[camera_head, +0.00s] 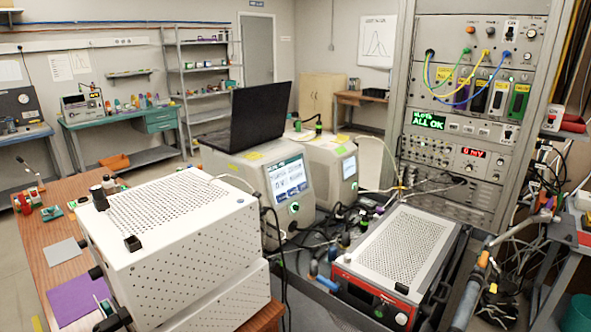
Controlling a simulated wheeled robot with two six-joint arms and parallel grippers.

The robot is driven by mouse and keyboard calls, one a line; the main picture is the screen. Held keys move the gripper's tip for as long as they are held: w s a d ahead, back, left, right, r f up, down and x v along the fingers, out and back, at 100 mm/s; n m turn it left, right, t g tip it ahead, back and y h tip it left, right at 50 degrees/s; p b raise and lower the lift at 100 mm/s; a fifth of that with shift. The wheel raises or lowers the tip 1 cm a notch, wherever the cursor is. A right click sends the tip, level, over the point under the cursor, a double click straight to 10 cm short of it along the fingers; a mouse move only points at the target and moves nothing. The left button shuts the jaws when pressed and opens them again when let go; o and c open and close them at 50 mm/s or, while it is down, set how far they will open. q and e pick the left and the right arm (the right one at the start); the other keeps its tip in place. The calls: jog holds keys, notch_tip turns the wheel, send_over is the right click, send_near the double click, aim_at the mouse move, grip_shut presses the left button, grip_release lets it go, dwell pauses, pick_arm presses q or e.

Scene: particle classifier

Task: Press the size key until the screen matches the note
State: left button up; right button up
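A grey-white bench instrument with a lit screen (288,179) stands in the middle of the view. The screen shows light panels whose text is too small to read. A round green-rimmed knob or button (294,207) sits below it. A second, similar instrument with a smaller lit screen (349,166) stands to its right. Yellow notes lie on top of both, one on the nearer instrument (252,155) and one on the farther (343,138); their writing is not legible. I cannot make out a size key. Neither of my grippers is in view.
A black laptop (249,117) sits on the nearer instrument. A perforated white box (168,212) fills the left foreground; a red-fronted box (396,250) stands at right. A rack (460,110) with a green "ALL OK" display stands behind. Loose cables crowd the gaps between them.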

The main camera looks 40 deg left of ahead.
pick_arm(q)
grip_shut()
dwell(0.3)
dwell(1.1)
